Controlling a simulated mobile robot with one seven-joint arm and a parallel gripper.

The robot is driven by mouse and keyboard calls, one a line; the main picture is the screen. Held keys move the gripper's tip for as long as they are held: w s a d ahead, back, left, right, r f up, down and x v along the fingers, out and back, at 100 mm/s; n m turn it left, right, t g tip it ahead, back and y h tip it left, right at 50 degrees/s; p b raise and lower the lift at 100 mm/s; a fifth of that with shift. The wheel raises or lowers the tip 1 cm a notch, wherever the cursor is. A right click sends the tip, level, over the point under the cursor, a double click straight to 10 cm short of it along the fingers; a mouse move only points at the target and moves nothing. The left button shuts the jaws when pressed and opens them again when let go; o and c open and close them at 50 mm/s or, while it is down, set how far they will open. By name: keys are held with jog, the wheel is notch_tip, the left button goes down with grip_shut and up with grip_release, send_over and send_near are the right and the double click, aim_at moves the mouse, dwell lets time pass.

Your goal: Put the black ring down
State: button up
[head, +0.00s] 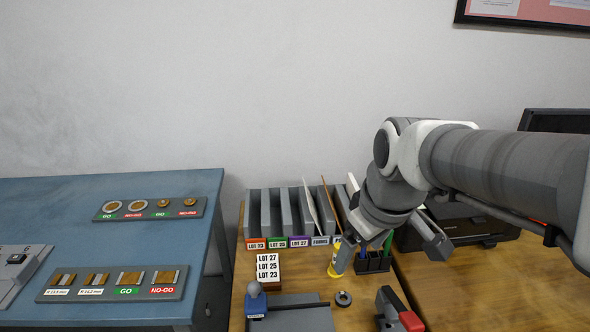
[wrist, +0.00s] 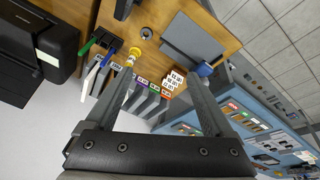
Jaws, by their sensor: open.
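The black ring (head: 343,298) lies flat on the wooden desk (head: 355,320), with its hole showing. It also shows in the wrist view as a small dark ring (wrist: 147,32), on the wood beside a grey mat. My gripper (head: 391,257) is open, with its two fingers spread wide. In the wrist view nothing is held between the fingers (wrist: 160,40). In the head view the gripper is above and behind the ring, apart from it.
A yellow bottle (head: 335,261) and a black pen holder (head: 372,262) stand near my fingers. File holders (head: 288,214) stand behind.

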jog(key=w+f+n+g+p, duration=0.2)
jog(key=w+f+n, duration=0.25)
jog(key=w, duration=0.35)
jog(key=n+g, duration=0.2)
jog(key=n, duration=0.4)
send_over(344, 293)
jog(key=a, duration=0.1)
jog(key=f, duration=1.9)
jog(key=shift+s+a+f+b, duration=0.1)
jog(key=shift+s+a+b, duration=0.05)
jog(key=shift+s+b, duration=0.15)
jog(key=shift+s+d+f+b, duration=0.1)
jog(key=shift+f+b, duration=0.05)
jog(key=shift+f, duration=0.75)
jog(key=shift+s+d+f+b, duration=0.1)
jog(key=shift+s+d+f, duration=0.05)
jog(key=shift+f, duration=0.75)
jog(key=shift+s+d+f+b, duration=0.1)
jog(key=shift+f+b, duration=0.05)
jog(key=shift+f, duration=0.75)
grip_shut()
